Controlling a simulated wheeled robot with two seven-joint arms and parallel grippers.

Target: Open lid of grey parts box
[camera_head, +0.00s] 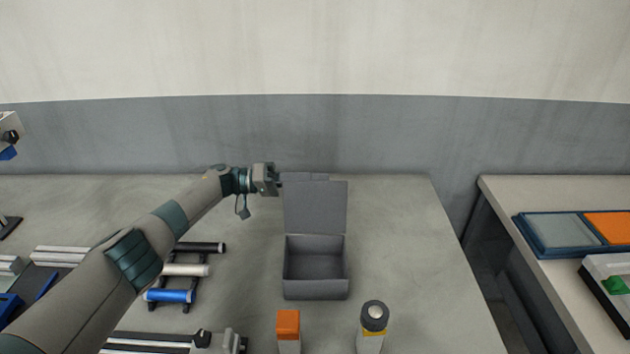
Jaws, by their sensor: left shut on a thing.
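The grey parts box (316,290) stands on the table with its inside in view, and it looks empty. Its lid (315,208) stands up at the back edge of the box, roughly upright. My left gripper (277,178) is at the upper left corner of the lid, shut on the lid's edge; its fingertips are small and partly hidden there. My right gripper is not in view.
In front of the box stand an orange-topped bottle (288,325) and a grey-capped bottle (374,318). A rack with blue, white and black rolls (170,296) lies left, near my left arm. A side table with a blue-framed tray (570,252) stands right.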

